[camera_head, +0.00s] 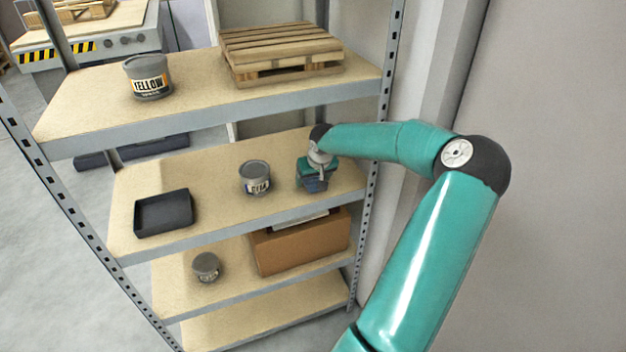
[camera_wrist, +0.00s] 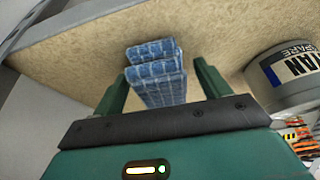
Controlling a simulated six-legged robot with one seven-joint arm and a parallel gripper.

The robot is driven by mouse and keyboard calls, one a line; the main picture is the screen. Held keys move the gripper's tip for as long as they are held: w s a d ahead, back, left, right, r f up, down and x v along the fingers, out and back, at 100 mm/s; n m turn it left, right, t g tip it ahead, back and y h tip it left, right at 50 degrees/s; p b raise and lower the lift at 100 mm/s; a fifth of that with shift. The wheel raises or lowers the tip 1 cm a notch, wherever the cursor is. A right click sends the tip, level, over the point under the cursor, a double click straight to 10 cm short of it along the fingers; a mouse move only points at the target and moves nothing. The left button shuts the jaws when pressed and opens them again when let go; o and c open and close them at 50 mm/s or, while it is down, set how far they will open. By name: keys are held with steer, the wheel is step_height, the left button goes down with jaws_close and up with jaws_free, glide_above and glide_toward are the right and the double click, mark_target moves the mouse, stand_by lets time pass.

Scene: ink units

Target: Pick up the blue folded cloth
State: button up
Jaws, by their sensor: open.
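The blue folded cloth (camera_wrist: 158,72) lies on a shelf board in the wrist view, in a stack of folded layers with a checked pattern. My gripper (camera_wrist: 160,88) is open, with one green finger on each side of the cloth. The lower part of the cloth is hidden behind the gripper body, and I cannot tell whether the fingers touch it. In the head view my gripper (camera_head: 314,172) is over the right part of the second shelf, and a little of the blue cloth (camera_head: 316,186) shows beneath it.
A black tray (camera_head: 164,213) lies further left. A cardboard box (camera_head: 300,244) is below. A post (camera_head: 385,100) is close on the right.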

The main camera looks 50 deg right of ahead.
steer(key=c, duration=1.1)
steer(key=shift+r, duration=0.2)
